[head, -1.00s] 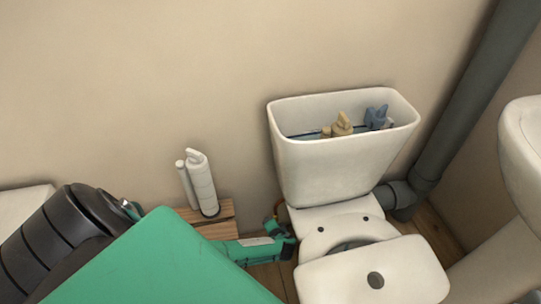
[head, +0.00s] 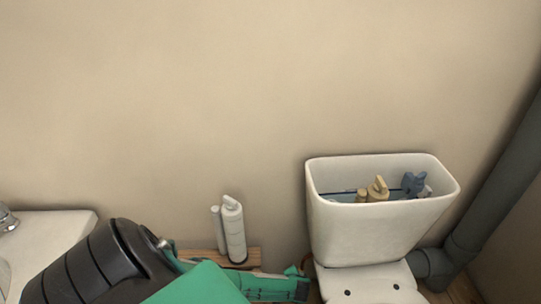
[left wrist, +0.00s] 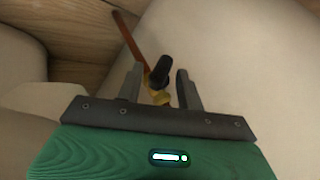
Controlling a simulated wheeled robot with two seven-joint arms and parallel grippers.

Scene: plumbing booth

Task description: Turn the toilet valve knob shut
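The valve shows in the left wrist view as a black knob (left wrist: 161,70) on a brass body (left wrist: 157,94), with a copper pipe (left wrist: 130,36) leading up and left from it. My left gripper (left wrist: 158,73) is open, with one finger on each side of the valve. The knob lies between the fingertips in the picture; I cannot tell whether either finger touches it. In the head view my green left forearm reaches low beside the toilet (head: 365,282), and the knob cannot be made out there. My right gripper is in neither view.
The open cistern (head: 360,235) has fittings inside. A white bottle-like object (head: 233,232) stands on a wooden ledge (head: 248,256) left of the toilet. A grey pipe (head: 485,215) runs down at right; a white basin (head: 55,226) is at left.

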